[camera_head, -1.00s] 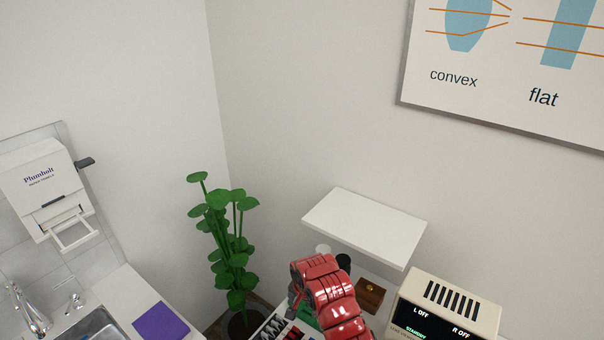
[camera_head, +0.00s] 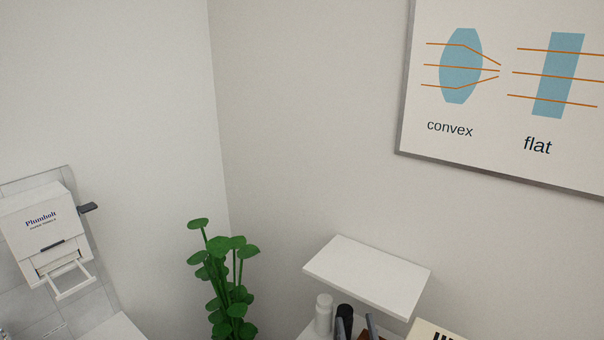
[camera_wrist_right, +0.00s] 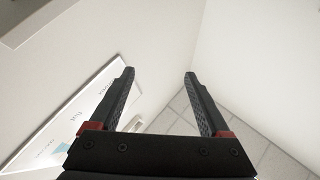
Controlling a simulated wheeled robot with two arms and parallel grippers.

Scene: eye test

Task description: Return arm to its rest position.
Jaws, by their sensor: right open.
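My right gripper (camera_head: 355,327) shows only as two dark fingertips at the bottom edge of the head view, below the white wall shelf. In the right wrist view my right gripper (camera_wrist_right: 159,75) is open, with its two black fingers well apart and nothing between them. That view looks past the fingers to bare walls, a tiled patch and part of the lens poster (camera_wrist_right: 75,120). The rest of my right arm is out of the head view. My left gripper is in neither view.
The white wall shelf (camera_head: 368,275) is just above the fingertips. A white bottle (camera_head: 323,315) and a dark cylinder (camera_head: 344,318) stand beside them. A beige device (camera_head: 435,330) is at lower right, a plant (camera_head: 227,280) left, a towel dispenser (camera_head: 45,235) far left.

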